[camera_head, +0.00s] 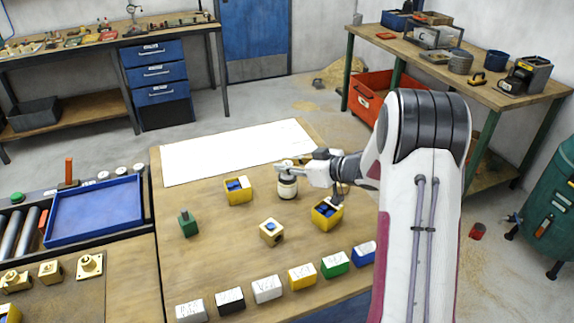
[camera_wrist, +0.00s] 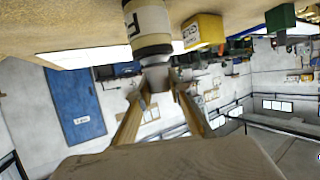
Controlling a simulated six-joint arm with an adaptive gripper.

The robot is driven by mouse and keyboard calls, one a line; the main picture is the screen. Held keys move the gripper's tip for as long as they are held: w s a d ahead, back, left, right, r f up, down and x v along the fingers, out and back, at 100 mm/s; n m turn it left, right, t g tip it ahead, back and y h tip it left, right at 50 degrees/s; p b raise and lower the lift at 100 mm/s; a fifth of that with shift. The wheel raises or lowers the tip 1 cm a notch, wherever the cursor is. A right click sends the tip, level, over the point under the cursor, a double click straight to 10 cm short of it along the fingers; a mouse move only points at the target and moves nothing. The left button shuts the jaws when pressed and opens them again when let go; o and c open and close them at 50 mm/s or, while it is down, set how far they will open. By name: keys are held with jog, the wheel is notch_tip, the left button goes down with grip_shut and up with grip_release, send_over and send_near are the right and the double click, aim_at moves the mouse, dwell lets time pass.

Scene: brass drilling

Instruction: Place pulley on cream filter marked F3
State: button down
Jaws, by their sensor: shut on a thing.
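The cream filter (camera_head: 287,189) stands upright on the wooden table, a pale cylinder with a dark band near its top. In the wrist view the cream filter (camera_wrist: 149,24) appears inverted, and a partial dark mark like an F shows; the full mark is not readable. My gripper (camera_head: 297,168) is at the filter's top, coming from the right. A small grey piece, apparently the pulley (camera_wrist: 155,77), is between my fingertips in the wrist view, right at the filter's top end. I cannot tell whether it rests on the filter.
Yellow bins with blue pieces stand left (camera_head: 238,197) and right (camera_head: 322,222) of the filter. A green block (camera_head: 187,228) and a cream block (camera_head: 271,236) stand nearer. Several labelled coloured blocks line the front. A white sheet (camera_head: 235,155) lies behind; a blue tray (camera_head: 95,212) is left.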

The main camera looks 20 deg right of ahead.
jog(key=shift+f, duration=0.1)
jog(key=c, duration=1.9)
grip_release()
jog(key=shift+s+d+r, duration=0.2)
jog(key=shift+s+r, duration=0.05)
jog(key=shift+s, duration=0.05)
jog(key=v, duration=1.1)
jog(key=shift+s, duration=0.15)
